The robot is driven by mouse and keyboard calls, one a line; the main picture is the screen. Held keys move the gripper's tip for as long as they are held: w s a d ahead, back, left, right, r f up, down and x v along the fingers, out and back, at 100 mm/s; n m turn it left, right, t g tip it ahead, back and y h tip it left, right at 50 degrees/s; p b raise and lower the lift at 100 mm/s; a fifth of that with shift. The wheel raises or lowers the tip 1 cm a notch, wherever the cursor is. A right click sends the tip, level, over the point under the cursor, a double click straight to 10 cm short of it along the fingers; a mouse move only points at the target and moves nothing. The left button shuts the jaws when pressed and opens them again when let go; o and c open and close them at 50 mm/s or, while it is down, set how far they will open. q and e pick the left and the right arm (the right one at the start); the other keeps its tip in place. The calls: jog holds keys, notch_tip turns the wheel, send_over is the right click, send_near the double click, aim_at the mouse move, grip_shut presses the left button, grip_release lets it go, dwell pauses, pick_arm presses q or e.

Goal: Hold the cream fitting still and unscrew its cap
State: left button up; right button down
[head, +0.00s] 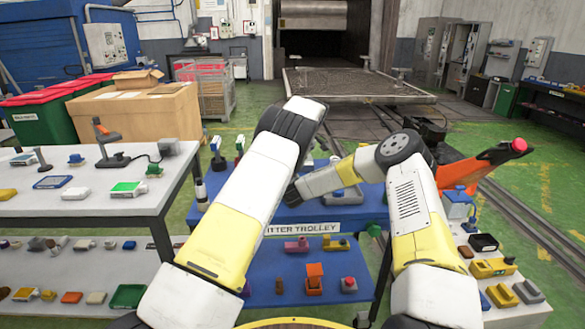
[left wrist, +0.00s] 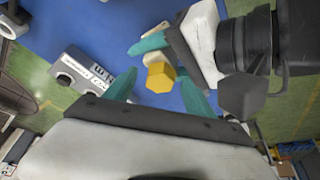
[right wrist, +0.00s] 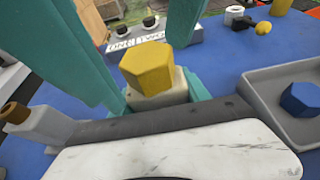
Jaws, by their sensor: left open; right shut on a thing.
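The cream fitting (right wrist: 162,98) stands upright over the blue trolley top, with its yellow hexagonal cap (right wrist: 148,68) on it. My right gripper (right wrist: 156,92) is shut on the cream body, below the cap. In the left wrist view the cap (left wrist: 160,77) faces the camera, with part of the cream fitting (left wrist: 154,57) behind it. My left gripper (left wrist: 157,80) is open, one teal finger either side of the cap, with gaps visible. Its fingers also show in the right wrist view. In the head view my arms hide the fitting and both grippers.
A grey lettered box (left wrist: 88,72) lies beside the grippers on the blue trolley top (left wrist: 110,25). In the right wrist view, a grey tray (right wrist: 262,82) holding a blue hexagonal piece (right wrist: 302,98) is at the right, and a brown-tipped pale part (right wrist: 38,124) at the left.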

pick_arm(q)
jog(key=shift+r, duration=0.1)
jog(key=shift+r, duration=1.9)
jog(key=m, duration=0.1)
jog(key=m+h, duration=0.1)
jog(key=m, duration=0.1)
jog(key=m+t, duration=0.1)
jog(key=shift+s+a+m, duration=0.2)
jog(key=shift+a+m, duration=0.05)
jog(key=shift+m, duration=0.15)
jog(key=shift+m+h, duration=0.4)
jog(key=shift+m, duration=0.3)
jog(key=m, duration=0.1)
jog(key=m+h, duration=0.1)
jog(key=shift+a+m+t, duration=0.2)
jog(key=shift+m+t, duration=0.1)
jog(key=m+h, duration=0.1)
jog(key=m, duration=0.2)
jog(key=shift+f, duration=0.1)
